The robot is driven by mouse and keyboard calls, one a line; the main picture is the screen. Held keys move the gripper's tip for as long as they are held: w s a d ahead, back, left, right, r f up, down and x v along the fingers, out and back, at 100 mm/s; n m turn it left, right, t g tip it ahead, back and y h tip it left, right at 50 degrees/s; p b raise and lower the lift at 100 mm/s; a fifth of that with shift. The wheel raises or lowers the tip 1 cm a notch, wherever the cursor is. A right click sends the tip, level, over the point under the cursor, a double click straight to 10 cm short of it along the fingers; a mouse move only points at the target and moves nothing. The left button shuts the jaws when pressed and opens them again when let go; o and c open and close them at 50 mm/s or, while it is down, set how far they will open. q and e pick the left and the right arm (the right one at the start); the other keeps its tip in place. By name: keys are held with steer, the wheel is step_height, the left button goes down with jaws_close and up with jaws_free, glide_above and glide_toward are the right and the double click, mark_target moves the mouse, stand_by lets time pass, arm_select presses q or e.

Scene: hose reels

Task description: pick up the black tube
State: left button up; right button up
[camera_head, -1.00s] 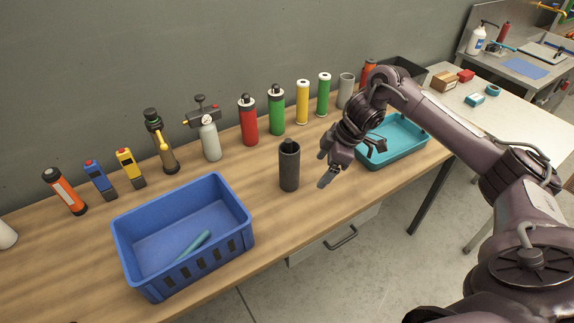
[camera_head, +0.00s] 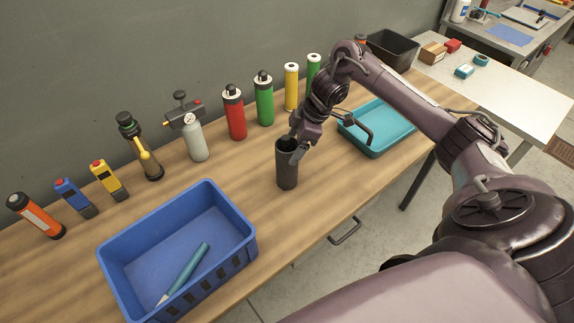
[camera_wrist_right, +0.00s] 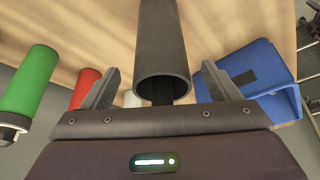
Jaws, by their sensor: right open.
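The black tube (camera_head: 287,168) stands upright on the wooden bench, right of the blue crate. In the right wrist view the tube (camera_wrist_right: 161,45) shows with its round open end toward my gripper, between the two fingers. My right gripper (camera_head: 297,148) is at the top of the tube in the head view, one finger showing in front of its upper part. In the right wrist view the gripper (camera_wrist_right: 160,88) is open, with one finger on each side of the tube and gaps between. My left gripper is not in view.
A blue crate (camera_head: 110,258) with a teal tool inside stands to the left. A teal tray (camera_head: 385,150) lies to the right. A red bottle (camera_head: 235,118), a green bottle (camera_head: 264,103) and other bottles line the wall behind. The bench in front of the tube is clear.

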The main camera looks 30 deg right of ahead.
mark_target(288, 151)
steer(key=shift+a+f+p, duration=0.5)
steer(key=shift+a+p, duration=0.05)
steer(key=shift+p, duration=0.05)
steer(key=x, duration=0.2)
steer(key=shift+w+f, duration=0.35)
steer(key=c, duration=0.9)
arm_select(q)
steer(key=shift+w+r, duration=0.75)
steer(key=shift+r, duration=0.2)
arm_select(e)
steer(key=c, duration=0.5)
